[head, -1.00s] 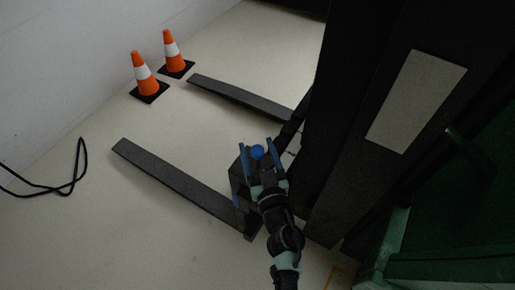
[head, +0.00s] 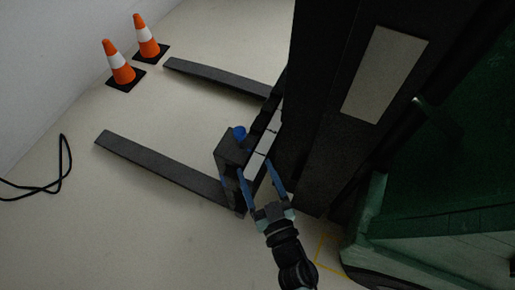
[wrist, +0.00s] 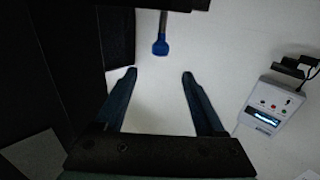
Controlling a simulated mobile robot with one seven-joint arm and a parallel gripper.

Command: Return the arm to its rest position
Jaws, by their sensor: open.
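My gripper (head: 261,180) is open, with nothing between its two blue fingers. In the head view it is low and right of centre, beside the dark frame where the forks meet the tall dark mast. In the wrist view the spread fingers of my gripper (wrist: 159,75) have pale floor between them. A blue knob (head: 239,133) on a dark box lies beyond the fingertips. The blue knob also shows in the wrist view (wrist: 160,47), apart from the fingers.
Two dark forks (head: 160,160) extend left over the pale floor. Two orange cones (head: 120,65) stand at the upper left, and a black cable (head: 62,165) lies at left. The tall mast (head: 335,100) and a green body (head: 430,225) block the right. A white device (wrist: 272,108) shows in the wrist view.

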